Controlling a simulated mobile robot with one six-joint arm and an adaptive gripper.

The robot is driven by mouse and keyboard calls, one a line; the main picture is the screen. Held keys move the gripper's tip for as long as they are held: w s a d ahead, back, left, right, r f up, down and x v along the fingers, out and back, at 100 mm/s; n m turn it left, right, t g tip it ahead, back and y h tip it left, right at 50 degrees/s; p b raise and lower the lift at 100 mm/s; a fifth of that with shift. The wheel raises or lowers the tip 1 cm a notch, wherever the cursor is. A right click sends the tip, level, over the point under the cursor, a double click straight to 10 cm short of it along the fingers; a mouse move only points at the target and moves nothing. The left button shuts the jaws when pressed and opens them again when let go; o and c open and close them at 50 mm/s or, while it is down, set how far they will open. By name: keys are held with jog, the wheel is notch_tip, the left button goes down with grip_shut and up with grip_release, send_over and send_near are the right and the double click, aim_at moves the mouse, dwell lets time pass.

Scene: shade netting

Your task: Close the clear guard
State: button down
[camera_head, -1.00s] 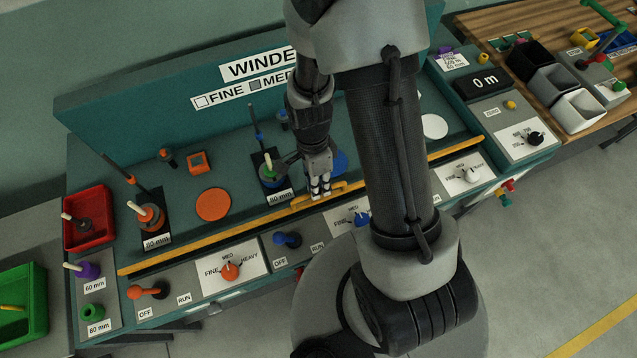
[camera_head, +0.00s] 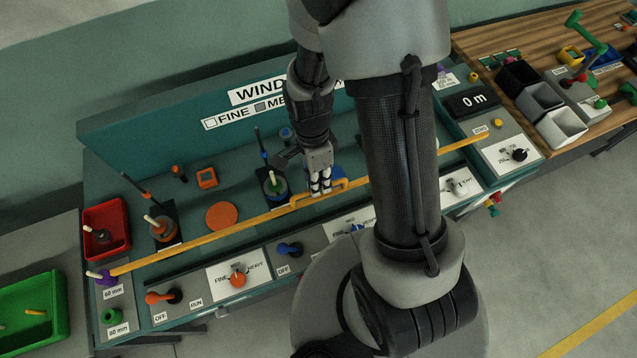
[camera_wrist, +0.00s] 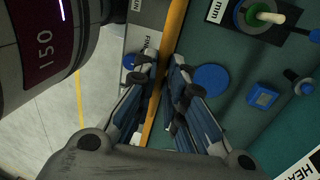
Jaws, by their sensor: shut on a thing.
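The clear guard shows mainly as its long yellow front bar (camera_head: 225,232) with a small yellow handle (camera_head: 342,186); its clear pane is hard to make out. The bar runs slantwise across the machine, appearing raised off the front edge of the teal deck. My gripper (camera_head: 320,190) is shut on the handle near the bar's middle. In the wrist view the yellow bar (camera_wrist: 172,35) passes between my gripper's fingers (camera_wrist: 160,85); the exact grip contact is partly hidden. My arm hides part of the bar to the right.
Below the bar, the front panel carries an orange switch (camera_head: 165,297), a blue switch (camera_head: 290,249) and dials. Behind it stand spindles (camera_head: 162,228) and an orange disc (camera_head: 221,216). A red bin (camera_head: 106,232) and green bin (camera_head: 35,310) lie left; a wooden bench (camera_head: 530,35) stands right.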

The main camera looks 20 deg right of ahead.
notch_tip(320, 180, up, 6)
jog(key=p, duration=0.3)
jog(key=c, duration=2.3)
grip_release()
jog(key=o, duration=0.6)
jog(key=shift+o, duration=0.2)
jog(key=shift+r, duration=0.1)
notch_tip(320, 180, up, 12)
jog(key=w, duration=0.2)
jog(key=shift+w, duration=0.2)
